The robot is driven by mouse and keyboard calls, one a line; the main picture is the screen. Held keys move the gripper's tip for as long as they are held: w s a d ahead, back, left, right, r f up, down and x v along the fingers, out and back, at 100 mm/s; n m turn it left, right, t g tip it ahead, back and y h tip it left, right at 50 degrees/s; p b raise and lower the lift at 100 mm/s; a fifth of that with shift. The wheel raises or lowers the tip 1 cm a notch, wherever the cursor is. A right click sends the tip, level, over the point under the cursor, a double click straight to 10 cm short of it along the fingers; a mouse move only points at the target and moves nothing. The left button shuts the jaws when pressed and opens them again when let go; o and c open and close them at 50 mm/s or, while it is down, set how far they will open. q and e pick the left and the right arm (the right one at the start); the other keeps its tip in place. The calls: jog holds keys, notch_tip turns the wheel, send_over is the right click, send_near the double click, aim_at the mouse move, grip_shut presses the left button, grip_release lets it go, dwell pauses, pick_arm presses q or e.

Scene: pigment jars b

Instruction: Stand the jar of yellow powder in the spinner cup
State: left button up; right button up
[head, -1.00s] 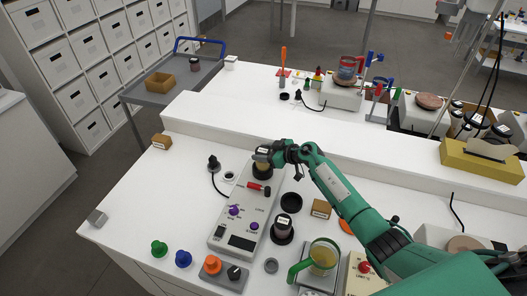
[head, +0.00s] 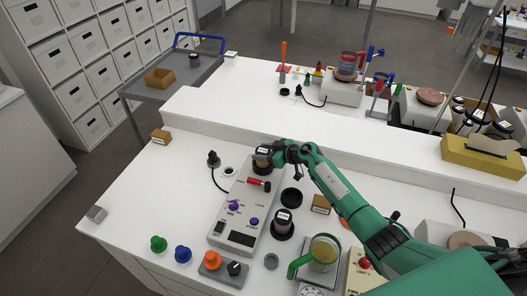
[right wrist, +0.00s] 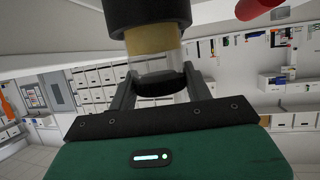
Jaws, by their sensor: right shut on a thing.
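The jar of yellow powder (right wrist: 150,40) is clear glass with a black lid (right wrist: 155,85). My right gripper (right wrist: 155,92) is shut on it at the lid end. In the right wrist view, which looks upside down, the powder end meets a dark round cup (right wrist: 146,12), whose wall hides the jar's bottom; I cannot tell whether it is fully seated. In the head view the right gripper (head: 272,155) is at the far end of the grey spinner unit (head: 240,210), over the spinner cup (head: 262,168). My left gripper is not in view.
A red-handled lever (head: 258,184) lies just in front of the cup. A dark-lidded jar (head: 283,219) and a black ring (head: 291,198) stand to the right. A small brown box (head: 321,205) and a green-handled beaker (head: 322,252) are further right. The left table is mostly clear.

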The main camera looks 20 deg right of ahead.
jog(key=o, duration=1.4)
jog(key=shift+c, duration=0.2)
jog(key=b+v, duration=0.2)
jog(key=v, duration=1.1)
jog(key=shift+s+r, duration=0.25)
jog(key=shift+s, duration=0.05)
jog(key=shift+d, duration=0.15)
